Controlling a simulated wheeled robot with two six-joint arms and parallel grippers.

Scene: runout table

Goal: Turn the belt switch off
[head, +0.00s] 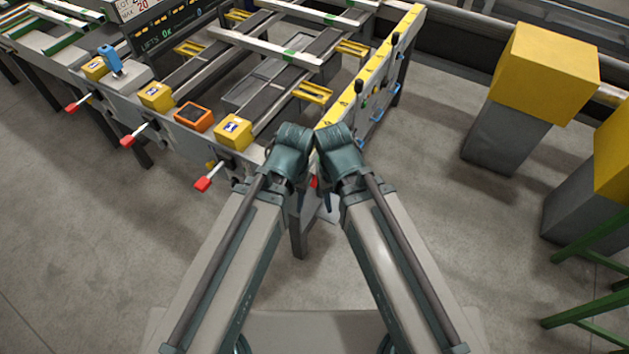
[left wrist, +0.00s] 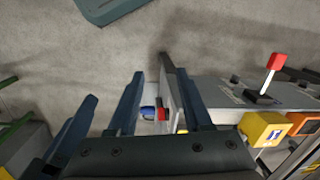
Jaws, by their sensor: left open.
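Three red-tipped levers (head: 208,182) stick out along the front of the runout table, by yellow boxes. The nearest lever (left wrist: 272,72) also shows at the right of the left wrist view. I cannot tell which control is the belt switch. A small red part (head: 313,182) shows between my wrists at the table corner. In the left wrist view a red part (left wrist: 162,115) and a blue round part (left wrist: 149,113) lie beyond the base of my left gripper (left wrist: 160,88). Its two fingers are apart and empty. My right gripper's fingers are mostly hidden behind its wrist.
An orange device (head: 193,116) and a blue handled item (head: 110,58) are on the front rail. The yellow-edged side rail (head: 395,55) carries black and blue handles. Yellow-topped grey posts (head: 545,75) stand at right. The floor between is clear.

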